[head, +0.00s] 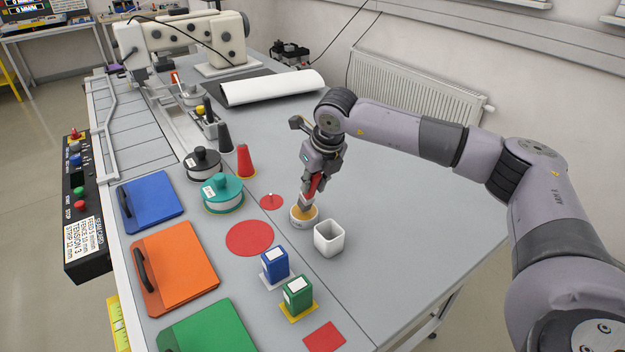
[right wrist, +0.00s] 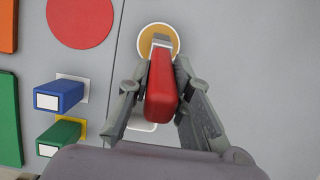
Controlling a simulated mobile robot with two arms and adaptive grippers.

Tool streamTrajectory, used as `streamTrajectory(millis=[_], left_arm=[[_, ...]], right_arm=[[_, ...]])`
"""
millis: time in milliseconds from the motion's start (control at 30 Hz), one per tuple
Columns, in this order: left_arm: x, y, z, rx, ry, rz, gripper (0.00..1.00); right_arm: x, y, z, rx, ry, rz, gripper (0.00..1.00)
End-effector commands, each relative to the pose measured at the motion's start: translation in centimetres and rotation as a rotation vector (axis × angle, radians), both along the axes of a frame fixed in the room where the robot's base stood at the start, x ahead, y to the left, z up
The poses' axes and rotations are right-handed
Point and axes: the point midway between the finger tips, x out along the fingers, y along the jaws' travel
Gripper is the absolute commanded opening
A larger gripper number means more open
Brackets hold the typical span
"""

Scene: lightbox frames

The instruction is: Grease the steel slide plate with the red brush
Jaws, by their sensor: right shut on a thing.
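My right gripper (head: 312,181) points down and is shut on the red brush (head: 315,188). In the right wrist view the brush's red handle (right wrist: 160,95) lies between the fingers. The brush's lower end is at a small round white pot (head: 304,223) with a yellow-orange content. The pot also shows in the right wrist view (right wrist: 142,28). The bristles are hidden, so I cannot tell how deep they reach. A pale metal bed (head: 172,118) runs below the white sewing machine (head: 222,42); I cannot pick out the slide plate for certain. My left gripper is not in view.
A white square cup (head: 329,241) stands close by the pot. Blue (head: 275,264) and green (head: 297,294) boxes stand nearer. A red cone (head: 245,163) and a teal spool (head: 222,195) stand left. The table's right side is clear.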

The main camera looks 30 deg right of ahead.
Motion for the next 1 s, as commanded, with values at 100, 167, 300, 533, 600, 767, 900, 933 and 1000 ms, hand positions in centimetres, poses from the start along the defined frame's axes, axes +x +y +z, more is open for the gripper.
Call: streamTrajectory(millis=[100,167,300,533,600,767,900,933,1000], left_arm=[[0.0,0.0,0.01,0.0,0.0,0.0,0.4],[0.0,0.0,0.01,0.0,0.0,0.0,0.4],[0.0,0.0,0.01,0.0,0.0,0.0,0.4],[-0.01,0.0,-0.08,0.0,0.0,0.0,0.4],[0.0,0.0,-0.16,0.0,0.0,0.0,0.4],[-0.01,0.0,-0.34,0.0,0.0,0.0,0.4],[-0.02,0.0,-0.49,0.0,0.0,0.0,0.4],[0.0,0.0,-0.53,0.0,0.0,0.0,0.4],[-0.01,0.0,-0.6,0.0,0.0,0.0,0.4]], right_arm=[[0.0,-0.02,0.03,0.0,0.0,0.0,0.0],[0.01,-0.02,0.04,0.0,0.0,0.0,0.0],[0.01,-0.02,0.04,0.0,0.0,0.0,0.0],[0.01,-0.01,-0.05,0.0,0.0,0.0,0.0],[0.01,-0.01,-0.14,0.0,0.0,0.0,0.0],[0.01,0.0,-0.34,0.0,0.0,0.0,0.0],[0.0,0.0,-0.51,0.0,0.0,0.0,0.0],[0.01,0.0,-0.55,0.0,0.0,0.0,0.0],[0.01,0.01,-0.64,0.0,0.0,0.0,0.0]])
